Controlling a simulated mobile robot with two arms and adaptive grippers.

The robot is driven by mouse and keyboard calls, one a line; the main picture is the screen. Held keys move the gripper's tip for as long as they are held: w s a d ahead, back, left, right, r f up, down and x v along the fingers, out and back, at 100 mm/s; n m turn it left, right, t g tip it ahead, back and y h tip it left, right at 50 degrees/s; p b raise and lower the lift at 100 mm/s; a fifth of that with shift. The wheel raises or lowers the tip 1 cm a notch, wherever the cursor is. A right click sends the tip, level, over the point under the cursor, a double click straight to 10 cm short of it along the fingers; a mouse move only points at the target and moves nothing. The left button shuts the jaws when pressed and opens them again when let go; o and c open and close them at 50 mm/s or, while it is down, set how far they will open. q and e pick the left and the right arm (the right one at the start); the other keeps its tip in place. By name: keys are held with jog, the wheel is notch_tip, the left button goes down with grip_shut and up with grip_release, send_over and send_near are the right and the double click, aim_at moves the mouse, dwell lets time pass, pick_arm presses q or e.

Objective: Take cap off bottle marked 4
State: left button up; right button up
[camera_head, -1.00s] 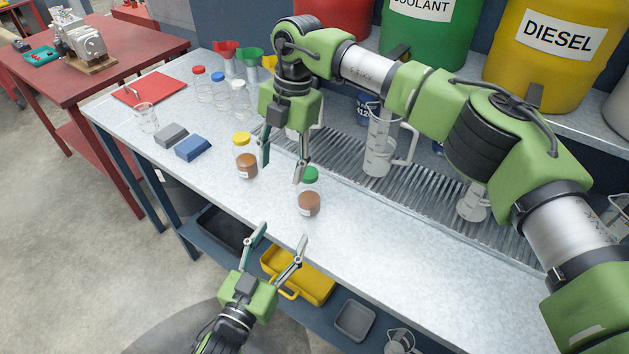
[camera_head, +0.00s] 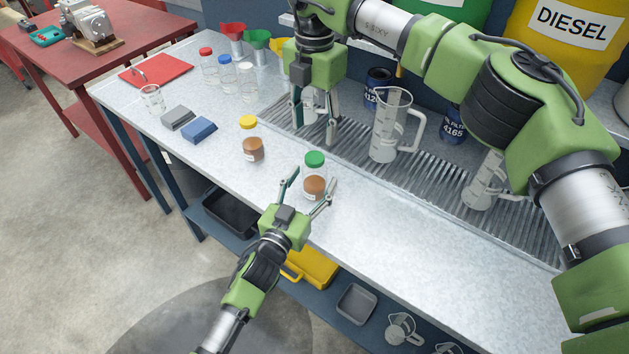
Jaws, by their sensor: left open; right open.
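A bottle with brown contents and a green cap (camera_head: 314,159) stands upright on the metal bench. A similar bottle with a yellow cap (camera_head: 252,146) stands to its left. Three clear bottles, with red (camera_head: 208,68), blue (camera_head: 226,75) and white (camera_head: 246,84) caps, stand at the back left. I cannot read a number on any bottle. My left gripper (camera_head: 311,180) is open at the bench's front edge, its fingers reaching toward the green-capped bottle's lower part from the front. My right gripper (camera_head: 314,133) is open and empty, pointing down behind the green cap. All visible caps are on.
A clear measuring jug (camera_head: 384,135) stands on the ribbed drain strip to the right, with blue cans (camera_head: 453,125) behind. Blue (camera_head: 199,129) and grey (camera_head: 177,117) blocks and a glass beaker (camera_head: 152,98) lie left. Funnels (camera_head: 256,42) stand at the back. The front right bench is clear.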

aim_at(314, 157)
pick_arm(q)
jog(key=shift+x, duration=0.85)
grip_shut()
pick_arm(e)
jog(key=m, duration=1.3)
jog(key=shift+f+m, duration=0.3)
jog(key=shift+f, duration=3.7)
jog(key=c, duration=1.2)
